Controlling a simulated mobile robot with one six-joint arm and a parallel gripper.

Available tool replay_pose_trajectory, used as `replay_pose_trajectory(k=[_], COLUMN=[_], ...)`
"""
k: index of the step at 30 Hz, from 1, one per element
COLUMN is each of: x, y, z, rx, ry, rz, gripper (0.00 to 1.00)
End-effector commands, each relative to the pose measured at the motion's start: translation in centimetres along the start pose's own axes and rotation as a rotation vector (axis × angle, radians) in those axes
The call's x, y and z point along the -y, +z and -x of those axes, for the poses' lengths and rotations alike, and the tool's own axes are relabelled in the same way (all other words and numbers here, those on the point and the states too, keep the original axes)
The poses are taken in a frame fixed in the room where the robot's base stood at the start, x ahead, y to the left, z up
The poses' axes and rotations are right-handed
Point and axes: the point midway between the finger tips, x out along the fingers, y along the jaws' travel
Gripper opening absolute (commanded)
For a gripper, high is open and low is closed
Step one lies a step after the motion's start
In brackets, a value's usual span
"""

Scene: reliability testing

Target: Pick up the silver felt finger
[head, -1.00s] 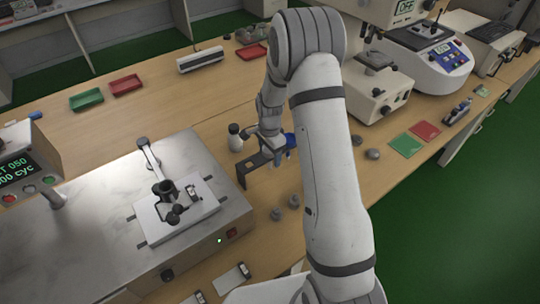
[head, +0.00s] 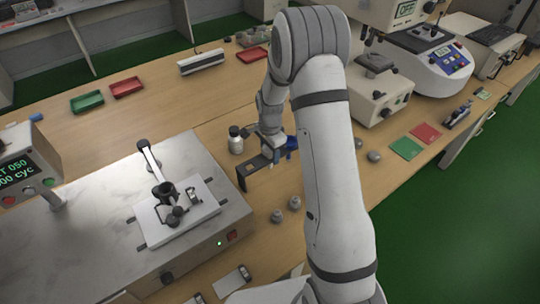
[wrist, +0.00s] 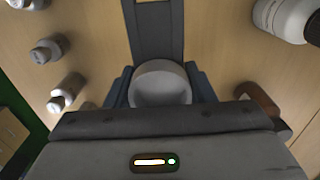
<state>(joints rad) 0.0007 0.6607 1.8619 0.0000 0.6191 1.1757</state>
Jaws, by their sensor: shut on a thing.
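My gripper (wrist: 160,88) has its blue-grey fingers on both sides of a round, pale silver-grey piece (wrist: 161,82), which looks like the silver felt finger, and is shut on it. The piece is at a dark grey stand (wrist: 153,35); I cannot tell if it still rests in it. In the head view my gripper (head: 276,152) is down at the dark stand (head: 244,178), and the held piece is hidden there. The lower part of the piece is hidden in the wrist view.
A white bottle (head: 236,143) stands left of my gripper. Small grey pieces (head: 294,203) stand in front, others (head: 374,156) to the right. A metal-topped tester (head: 110,220) fills the left. Red and green sheets (head: 405,147) lie at the right.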

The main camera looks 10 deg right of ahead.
Motion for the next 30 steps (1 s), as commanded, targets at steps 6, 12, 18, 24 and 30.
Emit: replay_pose_trajectory(k=[6,12,18,24,30], x=[0.1,0.1,0.1,0.0,-0.1], y=[-0.1,-0.1,-0.1,-0.1,-0.1], z=[3.8,8.2,12.3,15.2,16.3], rx=[-0.002,-0.002,-0.002,-0.001,0.000], ry=[-0.005,-0.006,-0.005,-0.003,-0.001], rz=[-0.001,-0.001,-0.001,-0.002,-0.002], gripper=[0.25,0.25,0.25,0.25,0.25])
